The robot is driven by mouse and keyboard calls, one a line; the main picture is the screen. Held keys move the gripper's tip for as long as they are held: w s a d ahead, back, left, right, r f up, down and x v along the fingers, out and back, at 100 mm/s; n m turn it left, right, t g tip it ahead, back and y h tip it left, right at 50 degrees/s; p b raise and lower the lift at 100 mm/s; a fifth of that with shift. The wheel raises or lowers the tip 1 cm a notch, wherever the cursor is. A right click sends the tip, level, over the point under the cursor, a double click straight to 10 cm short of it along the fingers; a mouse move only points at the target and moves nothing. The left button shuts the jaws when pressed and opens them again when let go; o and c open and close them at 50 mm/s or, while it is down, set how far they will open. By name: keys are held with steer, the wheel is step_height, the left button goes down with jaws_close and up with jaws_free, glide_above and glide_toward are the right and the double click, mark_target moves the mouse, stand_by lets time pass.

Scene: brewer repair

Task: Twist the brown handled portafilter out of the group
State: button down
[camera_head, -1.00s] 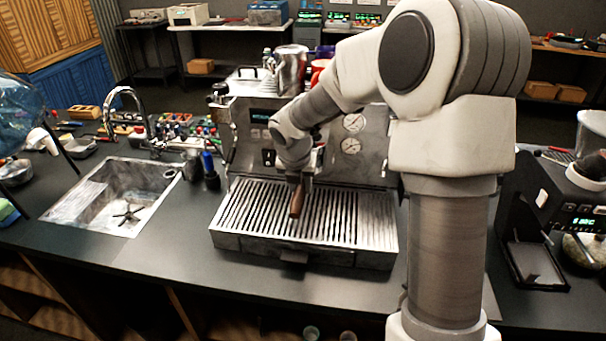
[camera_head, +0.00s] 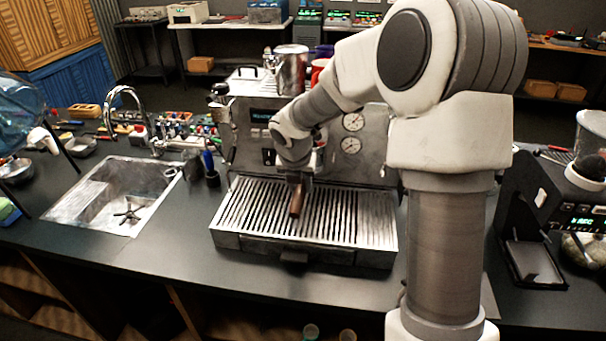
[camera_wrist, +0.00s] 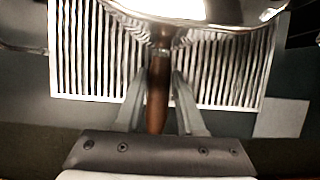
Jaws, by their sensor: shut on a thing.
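The brown handle of the portafilter (camera_wrist: 157,95) runs between my gripper's fingers in the wrist view. In the head view the brown handle (camera_head: 297,201) points down and forward over the slatted drip tray (camera_head: 345,215). My gripper (camera_wrist: 159,80) is shut on the handle, one finger on each side. In the head view my gripper (camera_head: 297,178) is below my wrist at the front of the espresso machine (camera_head: 240,140). A shiny metal part (camera_wrist: 200,12) shows at the top of the wrist view. My arm hides the group in the head view, so I cannot tell how the portafilter sits in it.
A sink (camera_head: 115,195) with a tap is at the left. A dark cup with a blue-handled tool (camera_head: 211,172) stands beside the machine. A metal pitcher (camera_head: 291,68) is on top of the machine. A black grinder (camera_head: 530,235) stands at the right. The front counter is clear.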

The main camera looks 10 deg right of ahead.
steer(key=shift+s, duration=0.1)
steer(key=shift+a+f+m+b, duration=0.1)
steer(key=shift+a+m+b, duration=0.25)
steer(key=shift+m+b, duration=0.05)
steer(key=w+a+m+g+h+p, duration=0.2)
steer(key=w+a+m, duration=0.2)
steer(key=m, duration=0.3)
steer(key=shift+w+m, duration=0.35)
steer(key=shift+m, duration=0.05)
stand_by(0.8)
steer(key=shift+r+g+p, duration=0.2)
steer(key=shift+g+p, duration=0.1)
steer(key=shift+p, duration=0.9)
stand_by(1.0)
steer(key=shift+f, duration=0.85)
stand_by(2.6)
